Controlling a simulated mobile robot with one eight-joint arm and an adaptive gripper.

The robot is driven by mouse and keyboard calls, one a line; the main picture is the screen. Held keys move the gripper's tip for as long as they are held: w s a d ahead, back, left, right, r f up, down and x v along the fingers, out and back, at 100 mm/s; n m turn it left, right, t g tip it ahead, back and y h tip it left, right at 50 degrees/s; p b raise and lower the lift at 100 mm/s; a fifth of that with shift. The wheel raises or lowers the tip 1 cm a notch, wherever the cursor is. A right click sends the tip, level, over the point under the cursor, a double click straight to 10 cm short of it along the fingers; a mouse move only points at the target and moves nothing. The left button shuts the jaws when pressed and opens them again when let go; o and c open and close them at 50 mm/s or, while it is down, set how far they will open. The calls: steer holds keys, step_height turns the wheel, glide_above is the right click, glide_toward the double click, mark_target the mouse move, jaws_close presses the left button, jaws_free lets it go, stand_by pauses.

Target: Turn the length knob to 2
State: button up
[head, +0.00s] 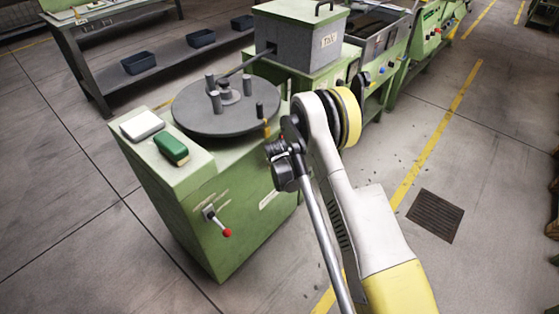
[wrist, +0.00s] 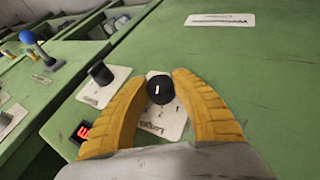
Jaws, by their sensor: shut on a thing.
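The length knob (wrist: 161,90) is a black round knob with a short white mark on its top. It sits on a white plate (wrist: 168,121) whose label is partly covered and begins like "Leng". My gripper (wrist: 160,80) has its two yellow ribbed fingers on either side of this knob, shut on it. The mark points roughly up the picture; no scale numbers are readable.
A second black knob (wrist: 101,73) stands on its own white plate close by on the left. A red-lit display (wrist: 82,131) is at lower left, and a blue-topped lever (wrist: 27,38) is farther left.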

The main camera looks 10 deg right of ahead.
stand_by(0.3)
steer(key=o, duration=1.2)
steer(key=v, duration=1.2)
steer(key=shift+a, duration=0.2)
